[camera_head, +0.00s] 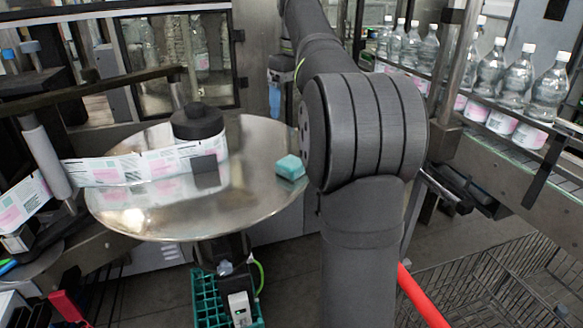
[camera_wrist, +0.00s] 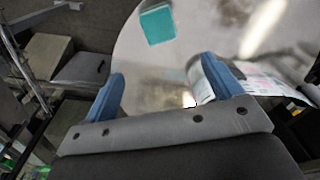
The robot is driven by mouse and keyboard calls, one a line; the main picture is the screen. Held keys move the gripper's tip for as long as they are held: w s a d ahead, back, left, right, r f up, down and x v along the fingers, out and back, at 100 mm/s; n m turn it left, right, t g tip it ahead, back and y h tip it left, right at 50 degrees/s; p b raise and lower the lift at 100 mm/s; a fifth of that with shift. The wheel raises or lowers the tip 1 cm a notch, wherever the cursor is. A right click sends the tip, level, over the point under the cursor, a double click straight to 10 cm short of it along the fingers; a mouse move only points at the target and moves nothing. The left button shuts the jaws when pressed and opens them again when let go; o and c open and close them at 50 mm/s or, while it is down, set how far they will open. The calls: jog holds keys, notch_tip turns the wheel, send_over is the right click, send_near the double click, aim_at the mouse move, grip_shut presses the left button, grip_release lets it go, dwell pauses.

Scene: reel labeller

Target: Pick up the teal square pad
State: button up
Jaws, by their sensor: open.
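The teal square pad (camera_head: 290,167) lies on the shiny round metal disc (camera_head: 150,215), near the disc's right edge in the head view. In the wrist view the pad (camera_wrist: 157,24) shows at the top, beyond my fingertips. My gripper (camera_wrist: 165,82) is open and empty, with its two blue fingers spread wide apart. The pad is apart from both fingers, ahead of the gap between them. My gripper is hidden in the head view, where my dark arm stands just right of the pad.
A black hub (camera_head: 197,122) rises from the disc, with a printed label band (camera_head: 140,165) running left from it. Bottles (camera_head: 519,72) stand on a conveyor at the upper right. A wire basket (camera_head: 490,285) is at the lower right, a green crate (camera_head: 207,297) below the disc.

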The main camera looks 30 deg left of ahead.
send_near(292, 162)
jog(key=shift+n+h, duration=0.3)
jog(key=shift+n, duration=0.1)
jog(key=f, duration=1)
jog(key=shift+a+f, duration=0.1)
jog(key=shift+a, duration=0.25)
jog(key=c, duration=1.1)
jog(key=shift+o, duration=0.2)
jog(key=shift+r, duration=0.8)
notch_tip(292, 162, up, 3)
jog(key=d+r, duration=0.6)
jog(key=d, duration=0.5)
jog(key=shift+w+d+r, duration=0.2)
jog(key=shift+d+r, duration=0.05)
jog(key=shift+d, duration=0.1)
